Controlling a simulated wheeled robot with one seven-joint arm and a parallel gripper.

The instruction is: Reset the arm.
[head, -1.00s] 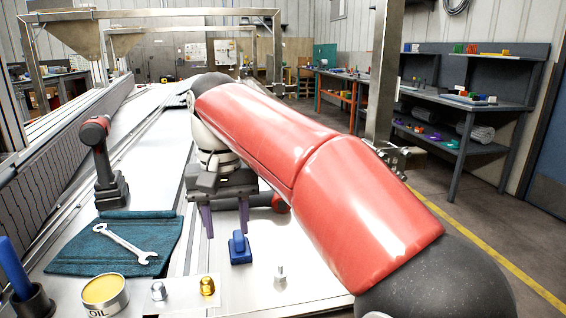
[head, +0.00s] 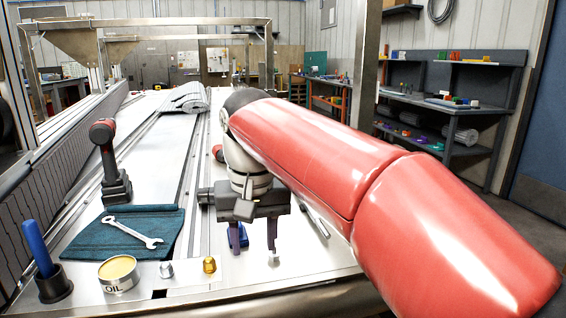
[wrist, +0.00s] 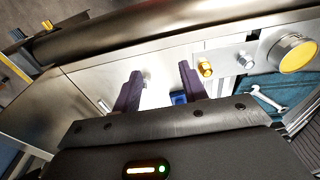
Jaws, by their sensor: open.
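My gripper (head: 254,238) hangs from my red arm over the metal conveyor surface (head: 218,268), its purple fingers pointing down and apart with nothing between them. It also shows in the wrist view (wrist: 160,90), where the two fingers stand well apart. A blue object (head: 240,236) is partly hidden behind the left finger in the head view. In the wrist view the blue object (wrist: 179,98) lies near the finger on the right. A small silver bolt (head: 274,258) stands just below the right finger in the head view; whether they touch is unclear.
An oil can (head: 119,273), a silver nut (head: 166,270) and a brass one (head: 210,266) stand near the front edge. A wrench (head: 135,232) lies on a teal cloth (head: 165,219). A drill (head: 108,160) stands upright behind. A blue-handled tool (head: 37,247) stands in a dark holder.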

